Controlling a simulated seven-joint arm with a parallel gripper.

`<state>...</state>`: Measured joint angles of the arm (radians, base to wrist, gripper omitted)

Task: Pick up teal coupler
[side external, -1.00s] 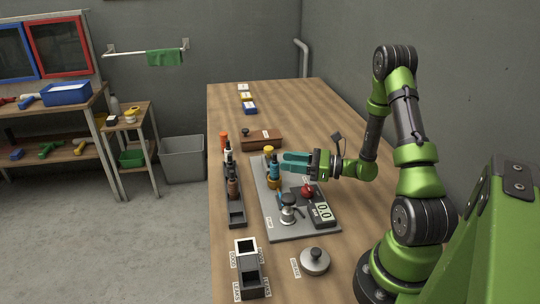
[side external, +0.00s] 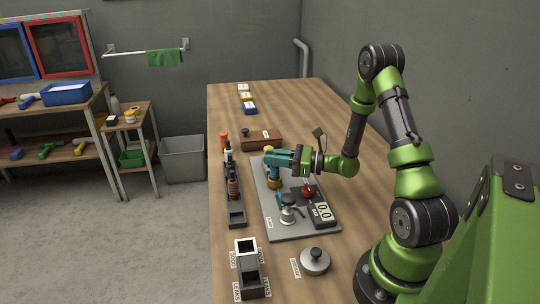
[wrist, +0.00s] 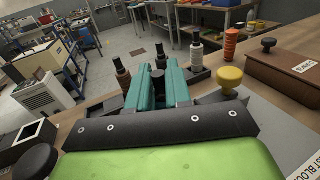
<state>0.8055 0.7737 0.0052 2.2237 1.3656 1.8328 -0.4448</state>
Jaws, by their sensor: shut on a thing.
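The teal coupler (side external: 274,173) stands upright on the grey test board (side external: 290,221), above a brass-coloured base, in the side external view. My gripper (side external: 270,158) has teal fingers and is level, shut around the coupler's upper part. In the wrist view my gripper (wrist: 160,72) points away from the camera, with the coupler's dark top (wrist: 158,80) between its fingers. The fingers hide most of the coupler's body there. I see no gap under the coupler.
A dark rack (side external: 236,208) with several bottle-like couplers stands left of the board. A yellow knob (wrist: 231,77) is close to the right of the fingers. A gauge (side external: 323,213), red knob (side external: 307,191) and metal fitting (side external: 288,210) sit nearer on the board. A brown box (side external: 262,140) lies behind.

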